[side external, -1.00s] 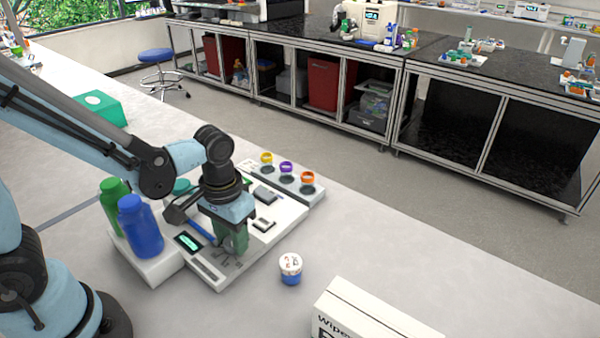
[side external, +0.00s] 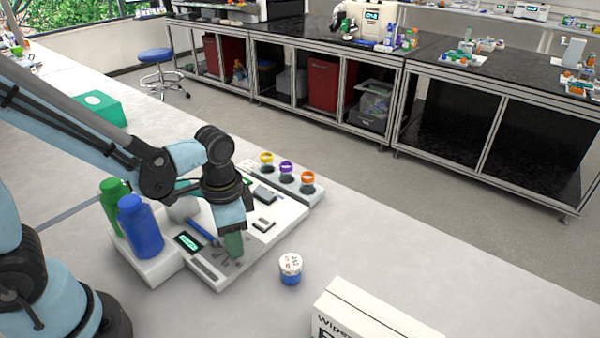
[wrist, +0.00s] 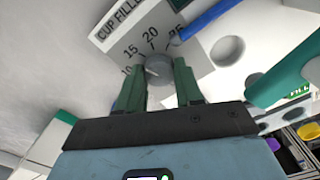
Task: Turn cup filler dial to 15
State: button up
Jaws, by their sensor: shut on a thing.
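The cup filler (side external: 210,272) is a white panel on the bench. In the wrist view its printed label (wrist: 120,30) shows the numbers 10, 15, 20 and 25 around a grey round dial (wrist: 159,74). My gripper (side external: 234,246) points down over the panel. In the wrist view its green fingers (wrist: 158,80) stand on both sides of the dial and are shut on it. A small light mark shows on the dial, but I cannot tell which number it points to. The fingers hide the dial in the side view.
A blue bottle (side external: 140,228) and a green bottle (side external: 112,196) stand left of the panel. A white-lidded jar (side external: 290,268) and a wipes box (side external: 365,318) are to the right. Three colour-ringed cups (side external: 287,172) sit behind.

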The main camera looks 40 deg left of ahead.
dwell(0.4)
jog(key=o, duration=1)
jog(key=shift+o, duration=0.2)
notch_tip(320, 180, up, 12)
dwell(0.4)
jog(key=a+n+t, duration=0.1)
jog(key=n+t, duration=0.1)
jog(key=a+n+t, duration=0.1)
jog(key=a+t, duration=0.1)
jog(key=a+n+t, duration=0.1)
jog(key=n+t, duration=0.1)
jog(key=t, duration=0.1)
jog(key=shift+w+a+f+n, duration=0.15)
jog(key=shift+a+f+n, duration=0.15)
jog(key=shift+f, duration=0.1)
